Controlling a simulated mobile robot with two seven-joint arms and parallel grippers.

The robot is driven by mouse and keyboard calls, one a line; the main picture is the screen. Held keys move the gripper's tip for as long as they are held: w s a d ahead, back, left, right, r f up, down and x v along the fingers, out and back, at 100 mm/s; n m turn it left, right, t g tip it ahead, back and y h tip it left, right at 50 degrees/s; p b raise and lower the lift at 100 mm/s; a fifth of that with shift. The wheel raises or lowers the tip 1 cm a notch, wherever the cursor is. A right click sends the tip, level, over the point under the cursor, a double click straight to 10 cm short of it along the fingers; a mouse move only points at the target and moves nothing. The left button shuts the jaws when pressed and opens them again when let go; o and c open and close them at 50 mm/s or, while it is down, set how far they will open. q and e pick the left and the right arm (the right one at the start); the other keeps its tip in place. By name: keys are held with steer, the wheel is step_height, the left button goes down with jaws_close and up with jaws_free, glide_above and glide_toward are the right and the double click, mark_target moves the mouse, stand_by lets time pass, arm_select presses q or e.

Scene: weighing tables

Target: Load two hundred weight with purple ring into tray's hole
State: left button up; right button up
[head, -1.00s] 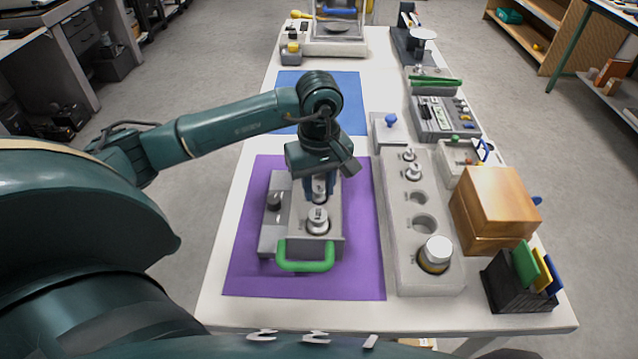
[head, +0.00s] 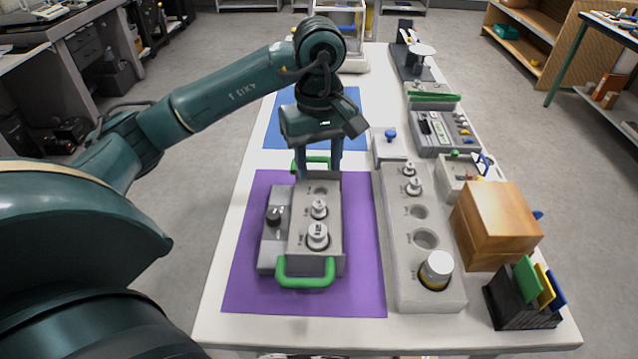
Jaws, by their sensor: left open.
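The grey tray (head: 297,258) with green handles lies on the purple mat (head: 360,285). Two silver weights stand in its holes: a smaller one (head: 319,209) in the middle and a larger one (head: 317,236) nearer me. The tray's far hole (head: 318,190) looks empty. No purple ring can be made out on either weight. My left gripper (head: 320,170) is open, pointing down above the tray's far end, apart from the weights. My right gripper is out of view.
A long grey weight block (head: 392,255) at the right holds two small weights, two empty holes and a large white-topped weight (head: 437,268). A blue mat (head: 350,110) lies behind.

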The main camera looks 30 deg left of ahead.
arm_select(q)
step_height(320, 180, up, 3)
steer(key=shift+f, duration=0.15)
stand_by(0.4)
